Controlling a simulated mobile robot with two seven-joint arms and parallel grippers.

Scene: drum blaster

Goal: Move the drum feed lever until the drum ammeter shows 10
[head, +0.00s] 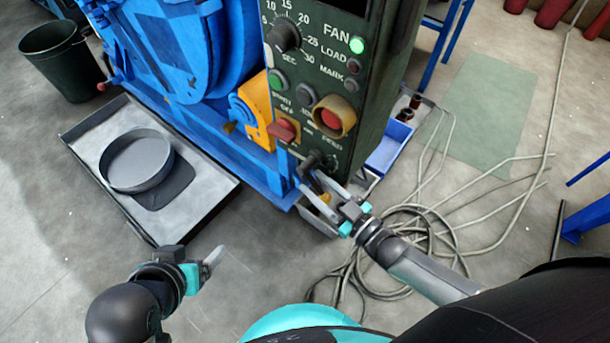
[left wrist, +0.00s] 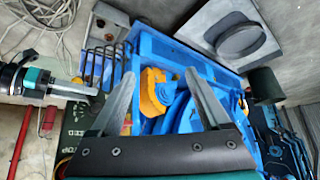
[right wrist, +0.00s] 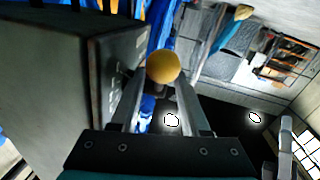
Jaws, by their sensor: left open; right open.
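The green control panel (head: 345,90) stands upright in the head view. The feed lever (head: 314,161) is low on its face, under the word FEED, its lower part partly hidden by my right gripper. A round yellow knob (right wrist: 163,67) shows between the open fingers of my right gripper (right wrist: 163,85) in the right wrist view; contact cannot be told. In the head view my right gripper (head: 313,182) is at the lever. My left gripper (head: 207,262) is open and empty, low and away from the panel; its fingers show in the left wrist view (left wrist: 157,80). No ammeter reading is visible.
The panel carries a dial (head: 286,37), a lit green FAN lamp (head: 357,45), a red button (head: 331,118) and a red switch (head: 284,131). The blue machine (head: 190,60) stands left. A grey tray (head: 205,190) holds a round pan (head: 137,160). Loose cables (head: 420,225) lie right.

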